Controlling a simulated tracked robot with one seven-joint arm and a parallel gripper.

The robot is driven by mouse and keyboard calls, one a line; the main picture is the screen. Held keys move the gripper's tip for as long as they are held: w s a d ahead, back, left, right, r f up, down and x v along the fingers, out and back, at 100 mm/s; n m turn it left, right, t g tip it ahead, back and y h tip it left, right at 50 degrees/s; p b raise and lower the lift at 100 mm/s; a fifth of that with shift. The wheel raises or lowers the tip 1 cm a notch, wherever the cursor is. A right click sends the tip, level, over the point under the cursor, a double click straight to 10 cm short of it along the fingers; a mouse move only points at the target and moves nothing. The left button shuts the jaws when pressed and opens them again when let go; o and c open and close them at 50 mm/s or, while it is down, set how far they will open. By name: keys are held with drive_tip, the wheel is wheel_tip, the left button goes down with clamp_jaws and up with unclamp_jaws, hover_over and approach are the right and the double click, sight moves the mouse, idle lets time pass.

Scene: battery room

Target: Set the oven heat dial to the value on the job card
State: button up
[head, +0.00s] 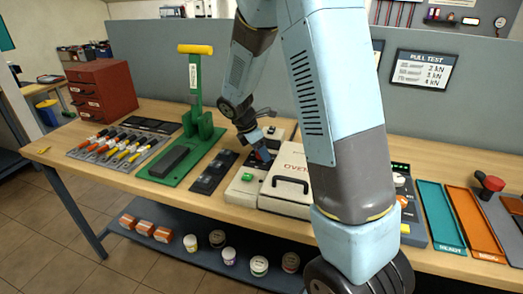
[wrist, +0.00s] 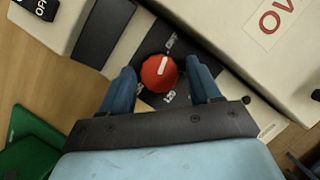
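The oven (head: 290,190) is a cream box with a black handle on the bench, partly hidden by my arm. In the wrist view its side with red lettering (wrist: 278,18) is at the upper right. My gripper (wrist: 162,80) is open, one blue finger on each side of the dial with gaps showing. In the head view my gripper (head: 262,152) is at the oven's left part and hides the dial. I cannot identify a job card.
A green press (head: 188,150) with a yellow handle stands left of the oven. A green button (head: 247,177) is on the oven's front left. A pull test board (head: 422,70) hangs on the partition. Teal (head: 440,215) and orange (head: 474,222) trays lie at the right.

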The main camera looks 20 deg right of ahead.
drive_tip(key=c, duration=0.9)
drive_tip(key=shift+d, duration=0.15)
